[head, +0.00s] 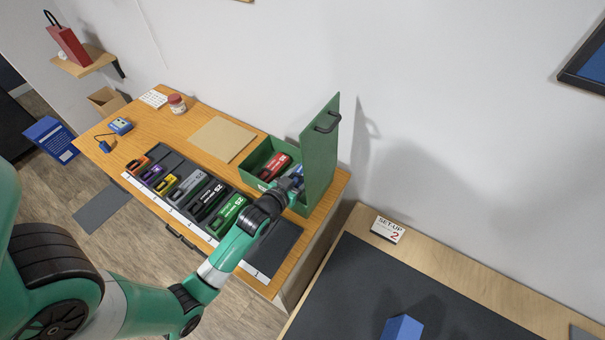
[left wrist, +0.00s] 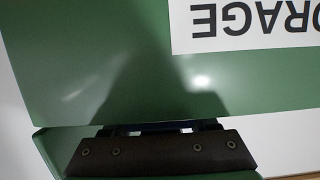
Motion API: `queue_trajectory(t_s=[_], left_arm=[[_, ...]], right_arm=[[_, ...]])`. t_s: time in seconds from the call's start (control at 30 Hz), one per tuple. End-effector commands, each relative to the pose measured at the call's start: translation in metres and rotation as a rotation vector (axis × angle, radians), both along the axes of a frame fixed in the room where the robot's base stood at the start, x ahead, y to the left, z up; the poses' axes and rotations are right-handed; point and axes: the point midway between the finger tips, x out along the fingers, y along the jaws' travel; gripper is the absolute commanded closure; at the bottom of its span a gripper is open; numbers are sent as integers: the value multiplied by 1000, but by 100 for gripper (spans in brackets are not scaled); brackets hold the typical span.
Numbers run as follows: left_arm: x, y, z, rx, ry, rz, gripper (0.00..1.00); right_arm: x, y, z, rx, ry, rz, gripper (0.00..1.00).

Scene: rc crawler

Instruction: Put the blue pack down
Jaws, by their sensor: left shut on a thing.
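My left arm reaches in from the left in the head view. Its gripper (head: 291,184) is at the right part of the green box (head: 252,157), in front of the raised green lid (head: 320,150). It is shut on what appears to be the blue pack (head: 297,172), of which only a small bluish part shows. The rest of the pack is hidden by the gripper and box. A red pack (head: 274,166) lies in the box to the left. In the left wrist view a green surface with an upside-down label (left wrist: 240,25) fills most of the picture. My right gripper is not in view.
Several coloured packs stand in a dark rack (head: 205,200) along the bench front. A bare dark pad (head: 273,247) lies at the bench's right end. A tan board (head: 223,139) lies behind the rack. A blue block (head: 403,328) stands on the dark mat (head: 365,285) of the other table.

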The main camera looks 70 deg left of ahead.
Motion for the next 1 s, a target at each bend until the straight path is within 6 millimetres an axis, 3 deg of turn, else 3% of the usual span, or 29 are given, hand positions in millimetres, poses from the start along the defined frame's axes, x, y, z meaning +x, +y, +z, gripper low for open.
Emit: queue_trajectory(t_s=[0.43, 0.47, 0.6, 0.87, 1.0], left_arm=[[0, 0, -13, -2, 3, 0, 100], [-1, 0, -14, -4, 7, 1, 36], [-1, -1, -16, -7, 11, 1, 11], [-2, -1, -17, -9, 14, 2, 11], [-2, -1, -5, -9, 14, 2, 11]], right_arm=[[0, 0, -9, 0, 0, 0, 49], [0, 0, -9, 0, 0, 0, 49], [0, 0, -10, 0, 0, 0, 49], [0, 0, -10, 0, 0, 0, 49], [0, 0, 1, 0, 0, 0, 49]])
